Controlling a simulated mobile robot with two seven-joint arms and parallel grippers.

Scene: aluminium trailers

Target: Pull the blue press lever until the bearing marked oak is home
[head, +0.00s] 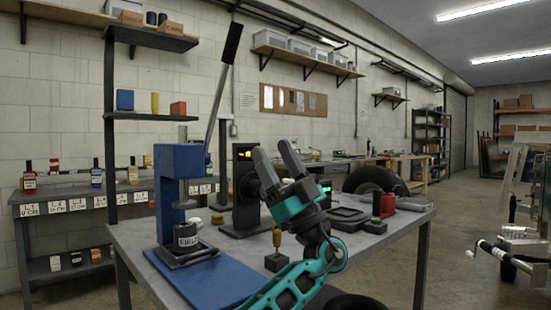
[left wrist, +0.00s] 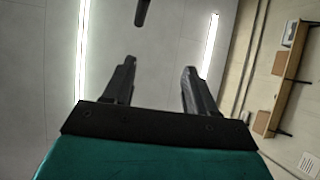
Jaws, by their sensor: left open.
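The blue press (head: 182,190) stands on a blue mat at the front left of the bench. Its lever is a grey rod (head: 216,105) with a black grip (head: 232,43), raised high and leaning slightly right. A dark cylinder (head: 186,235) under the ram has a label that seems to read "FIELD"; I cannot make out "oak". My teal left gripper (head: 276,151) is open and empty, pointing up, right of the press and below the lever grip. The left wrist view shows its spread fingers (left wrist: 157,68) with a dark rod end (left wrist: 142,12) beyond them, probably the lever grip.
The grey bench (head: 145,240) also holds a black stand with a lit display (head: 245,185), a small brass-topped tool (head: 277,245) and a black tray (head: 348,217). A dark shelf (head: 150,38) stands behind the press. Open floor lies to the right.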

